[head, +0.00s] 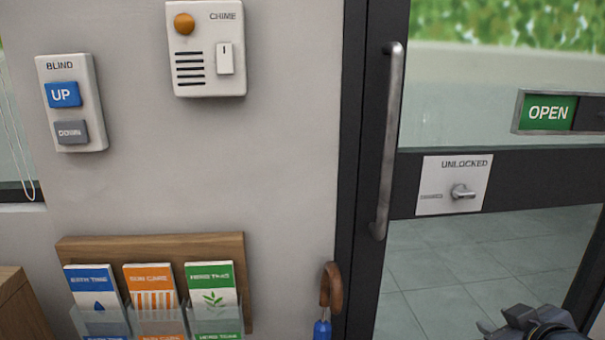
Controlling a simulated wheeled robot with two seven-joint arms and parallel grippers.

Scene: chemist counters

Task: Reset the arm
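My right gripper (508,327) shows at the bottom right corner, low in front of the glass door. Only its dark upper part and finger tips are in the picture, and I cannot tell whether it is open or shut. No held object shows at it. It appears apart from the door lock plate (434,177), which reads UNLOCKED and has a small metal turn knob. My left gripper is not in view.
A dark-framed door with a vertical metal handle (390,140) and an OPEN sign (548,112) fills the right. The wall holds a blind switch (74,103), a chime box (206,48) and a leaflet rack (150,246). An umbrella handle (330,287) stands by the door frame.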

